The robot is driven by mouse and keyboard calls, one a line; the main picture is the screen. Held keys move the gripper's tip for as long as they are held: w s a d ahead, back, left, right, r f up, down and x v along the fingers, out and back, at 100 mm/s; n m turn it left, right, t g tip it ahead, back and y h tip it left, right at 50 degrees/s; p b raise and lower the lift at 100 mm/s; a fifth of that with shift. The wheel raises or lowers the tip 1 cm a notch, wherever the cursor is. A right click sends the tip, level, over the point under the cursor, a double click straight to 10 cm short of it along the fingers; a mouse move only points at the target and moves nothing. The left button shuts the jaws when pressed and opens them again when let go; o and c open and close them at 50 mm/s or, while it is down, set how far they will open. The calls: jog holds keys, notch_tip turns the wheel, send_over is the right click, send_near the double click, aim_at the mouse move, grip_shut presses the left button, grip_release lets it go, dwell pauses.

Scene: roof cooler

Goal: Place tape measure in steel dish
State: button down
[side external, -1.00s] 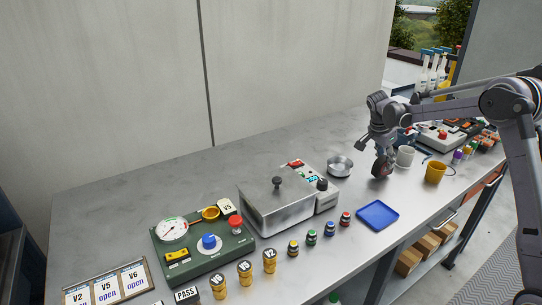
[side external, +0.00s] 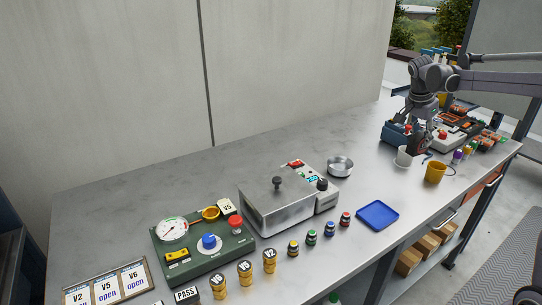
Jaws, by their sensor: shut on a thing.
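The steel dish (side external: 340,172) is a small round metal bowl standing on the bench behind the blue tray, and looks empty. My gripper (side external: 421,134) is at the right, well away from the dish. It is shut on a small dark thing with some red, which looks like the tape measure (side external: 419,145). The tape measure is held just behind and above the white cup; the fingers partly hide it, and its finer details are too small to tell.
A white cup (side external: 404,158) and a yellow mug (side external: 435,173) stand near my gripper. A blue tray (side external: 378,215) lies at the front edge. A steel box (side external: 275,205) stands left of the dish. Devices and small bottles crowd the right end. The bench behind the dish is clear.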

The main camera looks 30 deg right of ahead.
jog(key=w+a+r+n, duration=0.1)
jog(key=w+a+r, duration=0.1)
jog(key=w+a, duration=0.6)
send_over(339, 167)
jog(key=s+a, duration=0.1)
notch_tip(339, 167, down, 7)
jog(key=shift+s+f, duration=0.1)
jog(key=shift+f, duration=1.65)
jog(key=shift+f, duration=0.6)
jog(key=c, duration=1)
grip_release()
jog(key=shift+r, duration=0.1)
